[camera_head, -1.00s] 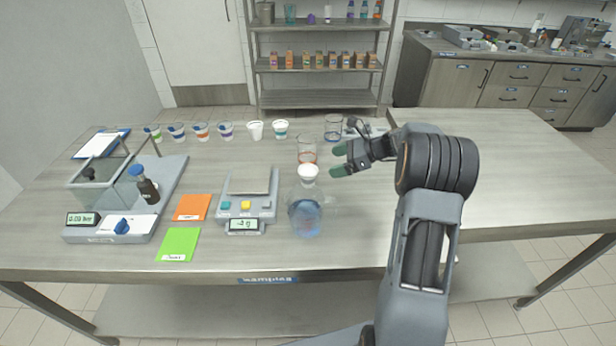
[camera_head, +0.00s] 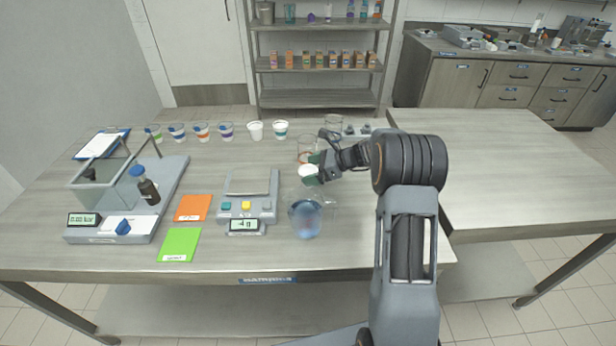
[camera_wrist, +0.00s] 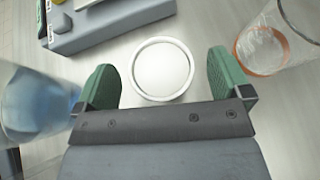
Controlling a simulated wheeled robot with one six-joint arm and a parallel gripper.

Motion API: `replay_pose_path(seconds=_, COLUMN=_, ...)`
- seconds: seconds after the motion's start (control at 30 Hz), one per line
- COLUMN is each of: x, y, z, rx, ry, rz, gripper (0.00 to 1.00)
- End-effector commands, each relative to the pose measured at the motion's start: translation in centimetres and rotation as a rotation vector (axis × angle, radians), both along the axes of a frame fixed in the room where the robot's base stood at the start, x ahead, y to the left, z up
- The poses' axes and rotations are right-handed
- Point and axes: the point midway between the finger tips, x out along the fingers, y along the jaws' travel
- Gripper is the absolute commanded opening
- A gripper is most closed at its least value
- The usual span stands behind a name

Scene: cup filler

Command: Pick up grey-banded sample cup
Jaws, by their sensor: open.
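A white round cup (camera_wrist: 161,68) appears from above in the wrist view, between and slightly beyond the fingertips. Its side band is hidden, so I cannot tell its colour. In the head view the white cup (camera_head: 307,171) stands behind the flask, partly covered by my fingers. My gripper (camera_wrist: 162,80) is open, with one green finger on each side of the cup and gaps visible. In the head view my gripper (camera_head: 314,170) reaches in from the right.
The flask of blue liquid (camera_head: 305,218) stands close in front, and a glass beaker with orange marks (camera_head: 304,148) close behind. A balance (camera_head: 249,205) is to the left. Several banded cups (camera_head: 202,132) line the back. The table's right part is clear.

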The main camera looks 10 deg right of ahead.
Motion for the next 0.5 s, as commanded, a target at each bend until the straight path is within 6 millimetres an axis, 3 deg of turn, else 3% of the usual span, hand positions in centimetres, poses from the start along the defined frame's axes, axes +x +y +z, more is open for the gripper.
replay_pose_path(seconds=0.13, x=0.00, y=-0.05, z=0.04, rx=0.000, ry=0.000, rz=-0.001, gripper=0.94)
replay_pose_path(seconds=0.5, x=-0.01, y=-0.07, z=0.05, rx=0.000, ry=0.000, rz=0.000, gripper=0.59)
